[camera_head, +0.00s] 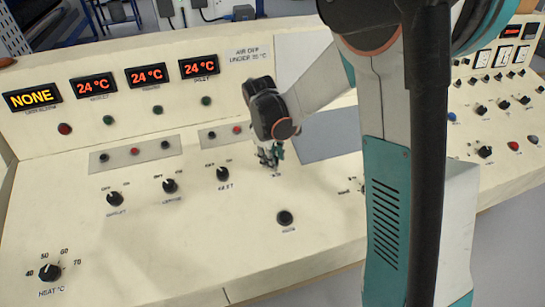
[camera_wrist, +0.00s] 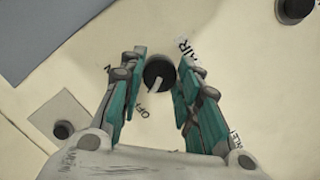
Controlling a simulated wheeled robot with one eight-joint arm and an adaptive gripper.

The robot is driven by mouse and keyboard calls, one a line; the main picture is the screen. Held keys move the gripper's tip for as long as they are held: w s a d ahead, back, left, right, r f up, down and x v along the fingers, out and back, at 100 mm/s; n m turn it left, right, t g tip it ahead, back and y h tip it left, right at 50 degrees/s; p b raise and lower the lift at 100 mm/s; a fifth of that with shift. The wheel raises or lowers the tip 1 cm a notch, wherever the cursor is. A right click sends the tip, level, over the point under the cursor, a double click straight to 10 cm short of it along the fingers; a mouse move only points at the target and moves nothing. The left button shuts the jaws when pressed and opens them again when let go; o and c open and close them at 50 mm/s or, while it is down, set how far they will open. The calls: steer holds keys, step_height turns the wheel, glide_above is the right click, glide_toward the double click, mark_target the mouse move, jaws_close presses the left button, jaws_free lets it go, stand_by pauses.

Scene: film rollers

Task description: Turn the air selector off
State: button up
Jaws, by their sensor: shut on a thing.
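The air selector is a small black knob (camera_wrist: 158,70) with a pale pointer, seen in the wrist view between my fingertips. Its pointer slants down and left in that view, towards the OFF lettering (camera_wrist: 141,112). The AIR label (camera_wrist: 183,46) is on its upper right. My gripper (camera_wrist: 161,72) is shut on the knob, one teal finger on each side. In the head view my gripper (camera_head: 270,160) points down at the sloping panel, and the knob is hidden behind its fingers.
The cream console (camera_head: 150,235) carries several similar black knobs, including one (camera_head: 222,174) left of my gripper. A round black control (camera_head: 285,217) sits just below it. A grey plate (camera_head: 330,135) lies behind. My arm covers part of the right side.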

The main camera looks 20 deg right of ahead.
steer(key=o, duration=1.1)
steer(key=shift+c, duration=0.2)
step_height(320, 180, up, 12)
steer(key=a, duration=0.2)
steer(key=shift+s, duration=0.4)
steer(key=shift+d+f, duration=0.1)
steer(key=s+d+r+m+t+y, duration=0.1)
steer(key=s+r+m+t, duration=0.1)
steer(key=s, duration=0.9)
steer(key=s+d+r+m+t, duration=0.1)
steer(key=s+r+m+t, duration=0.2)
steer(key=s+m, duration=0.3)
steer(key=s+t, duration=0.1)
steer(key=s, duration=0.4)
steer(key=shift+m+y, duration=0.3)
steer(key=shift+y, duration=0.1)
